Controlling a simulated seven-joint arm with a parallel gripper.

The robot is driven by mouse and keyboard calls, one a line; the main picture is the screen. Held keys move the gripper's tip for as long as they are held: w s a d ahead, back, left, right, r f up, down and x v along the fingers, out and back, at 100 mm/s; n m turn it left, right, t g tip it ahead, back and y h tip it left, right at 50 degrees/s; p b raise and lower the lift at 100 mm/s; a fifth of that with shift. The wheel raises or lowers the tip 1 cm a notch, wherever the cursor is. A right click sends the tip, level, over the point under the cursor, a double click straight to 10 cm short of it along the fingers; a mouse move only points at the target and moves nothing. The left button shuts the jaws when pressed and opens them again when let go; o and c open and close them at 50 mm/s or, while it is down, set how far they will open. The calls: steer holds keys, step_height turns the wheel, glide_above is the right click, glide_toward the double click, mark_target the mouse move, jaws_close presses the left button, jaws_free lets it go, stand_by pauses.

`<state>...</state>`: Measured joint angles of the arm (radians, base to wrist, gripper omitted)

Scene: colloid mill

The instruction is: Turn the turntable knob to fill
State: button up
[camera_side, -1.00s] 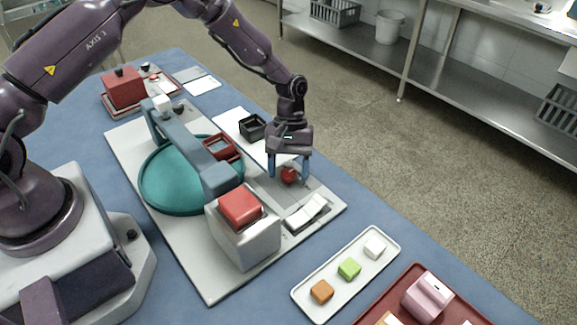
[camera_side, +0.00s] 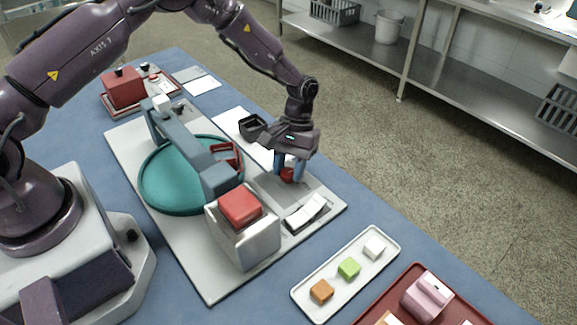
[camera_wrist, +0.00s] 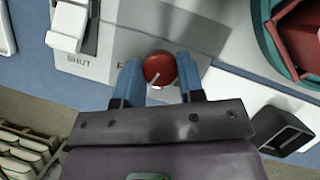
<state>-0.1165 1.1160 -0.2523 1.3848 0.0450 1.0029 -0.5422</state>
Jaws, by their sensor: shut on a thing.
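The red knob (camera_side: 287,175) sits on the grey base plate (camera_side: 160,245), to the right of the teal turntable (camera_side: 175,182). In the wrist view the knob (camera_wrist: 158,68) is round with a white pointer line that points down toward my gripper. My gripper (camera_side: 290,174) is at the knob, its two blue fingers on either side of it and shut on it; the fingers (camera_wrist: 160,78) also show in the wrist view. The lettering beside the knob is mostly hidden by a finger. A white rocker switch (camera_side: 306,212) lies in front of the knob, near a "SHUT" label.
A blue-grey beam (camera_side: 190,140) spans the turntable to a metal block with a red top (camera_side: 240,206). A red frame (camera_side: 226,155) sits on the turntable. A black cup (camera_side: 252,126) stands behind my gripper. A white tray (camera_side: 299,293) with coloured cubes lies at the front.

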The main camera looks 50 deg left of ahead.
steer(key=m, duration=0.2)
steer(key=m+y, duration=0.1)
steer(key=m, duration=0.1)
steer(key=shift+d+m+y, duration=0.1)
steer(key=shift+m+y, duration=0.2)
steer(key=shift+w+m+y, duration=0.1)
steer(key=shift+m+y, duration=0.7)
steer(key=shift+m, duration=1)
steer(key=o, duration=0.9)
steer(key=v, duration=1.3)
steer(key=shift+w+d, duration=0.1)
steer(key=shift+w, duration=0.1)
